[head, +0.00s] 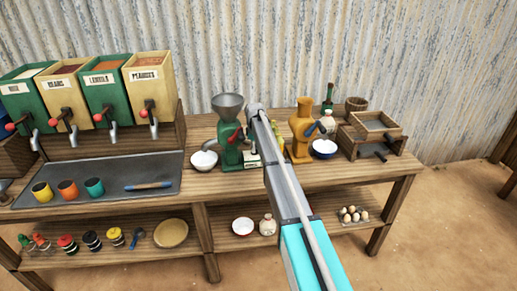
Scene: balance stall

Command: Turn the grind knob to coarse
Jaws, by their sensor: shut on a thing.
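The green grinder (230,150) with a grey funnel hopper (228,105) stands on the wooden stall table, left of my arm. A red handle (237,135) and a small pale label plate (250,158) show on its right side. My arm reaches in from the lower right, and its far end stands close beside the grinder's upper right. My gripper's fingers cannot be made out; the arm covers that area. The grind knob and its setting cannot be made out either.
A white bowl (204,160) stands left of the grinder. Labelled dispensers (148,80) and several cups on a grey tray (110,165) are at left. A lower shelf holds jars and eggs.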

